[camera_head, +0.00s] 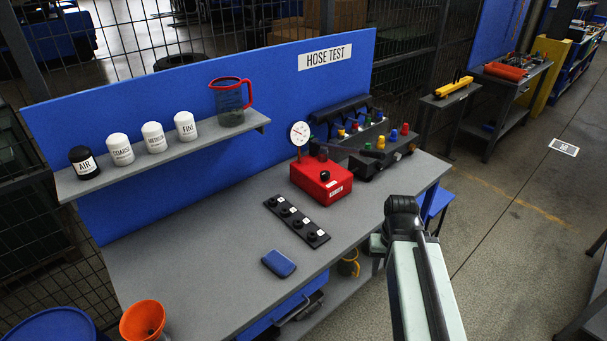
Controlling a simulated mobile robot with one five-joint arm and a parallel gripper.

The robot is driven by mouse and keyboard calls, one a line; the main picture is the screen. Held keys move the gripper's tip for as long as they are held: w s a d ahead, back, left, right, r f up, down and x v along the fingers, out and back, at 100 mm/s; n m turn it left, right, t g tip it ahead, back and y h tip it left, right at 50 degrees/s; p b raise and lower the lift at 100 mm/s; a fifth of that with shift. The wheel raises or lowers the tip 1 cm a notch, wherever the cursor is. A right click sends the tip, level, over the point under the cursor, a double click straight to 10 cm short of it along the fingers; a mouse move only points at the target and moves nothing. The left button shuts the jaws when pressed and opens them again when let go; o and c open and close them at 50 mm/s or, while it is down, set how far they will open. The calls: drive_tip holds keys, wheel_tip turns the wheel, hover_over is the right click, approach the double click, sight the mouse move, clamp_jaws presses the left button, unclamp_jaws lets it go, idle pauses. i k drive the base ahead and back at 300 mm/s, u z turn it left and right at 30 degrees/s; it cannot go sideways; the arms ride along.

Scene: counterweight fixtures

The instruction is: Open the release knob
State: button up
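A red box (315,182) stands on the grey workbench, in front of the blue back panel. A black round knob (325,176) is on its near face, above a small white label too small to read. A round white dial gauge (299,134) rises from the back left of the box. A short black part (323,154) stands on its top. My pale arm with a black joint reaches up at the lower right, to the right of the box and apart from it in the picture. I cannot make out my gripper's fingers.
A black strip with several knobs (296,222) and a blue block (279,263) lie on the bench (200,270). A shelf (170,158) holds labelled jars and a red-rimmed jug (230,103).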

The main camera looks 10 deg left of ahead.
sight(325, 176)
drive_tip(key=u, duration=0.4)
drive_tip(key=i, duration=1)
drive_tip(key=z, duration=0.05)
